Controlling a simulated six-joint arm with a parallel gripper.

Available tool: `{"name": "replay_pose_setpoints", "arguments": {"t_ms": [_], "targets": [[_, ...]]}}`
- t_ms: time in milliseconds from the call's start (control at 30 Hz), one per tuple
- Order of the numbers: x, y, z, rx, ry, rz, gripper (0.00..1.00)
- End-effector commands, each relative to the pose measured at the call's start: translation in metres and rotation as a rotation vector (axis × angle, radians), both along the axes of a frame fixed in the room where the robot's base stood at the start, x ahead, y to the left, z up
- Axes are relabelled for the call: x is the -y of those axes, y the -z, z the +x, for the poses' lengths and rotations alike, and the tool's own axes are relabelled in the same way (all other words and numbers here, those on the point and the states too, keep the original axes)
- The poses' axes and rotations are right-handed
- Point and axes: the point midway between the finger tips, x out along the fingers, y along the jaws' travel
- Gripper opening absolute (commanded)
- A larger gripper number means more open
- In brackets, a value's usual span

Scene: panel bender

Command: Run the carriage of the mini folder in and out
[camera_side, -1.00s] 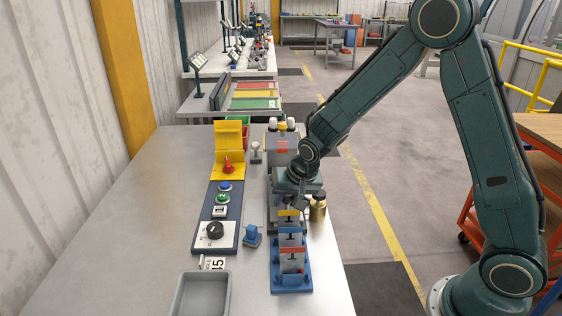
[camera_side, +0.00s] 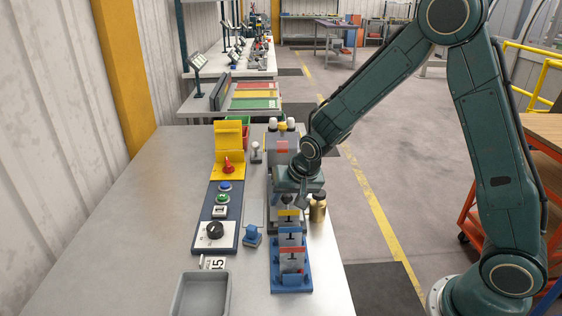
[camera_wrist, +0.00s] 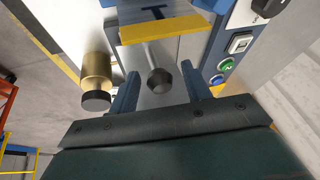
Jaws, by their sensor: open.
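The mini folder appears to be the grey machine (camera_side: 284,143) with a red label, at the back of the bench in the side view, partly hidden by my arm. In the wrist view a dark round knob (camera_wrist: 160,81) on a grey rod stands between my fingers; I cannot tell for sure that it belongs to the carriage. My gripper (camera_wrist: 160,88) is open, one finger on each side of the knob, with gaps at both sides. In the side view my gripper (camera_side: 300,200) is low over the bench, its fingertips partly hidden behind the stepped rack.
A blue stepped rack (camera_side: 291,279) with coloured strips stands in front of my gripper. A brass cylinder (camera_side: 318,209) stands close on the right. A control panel (camera_side: 214,235) with buttons and a dial lies left. A grey tray (camera_side: 201,296) sits at the front. The bench's left part is clear.

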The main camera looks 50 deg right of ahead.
Motion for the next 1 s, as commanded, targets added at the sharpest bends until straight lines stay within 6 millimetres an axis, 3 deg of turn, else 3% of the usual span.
{"name": "replay_pose_setpoints", "arguments": {"t_ms": [1000], "targets": [[-0.008, -0.106, -0.048, 0.002, -0.003, 0.001, 0.48]]}}
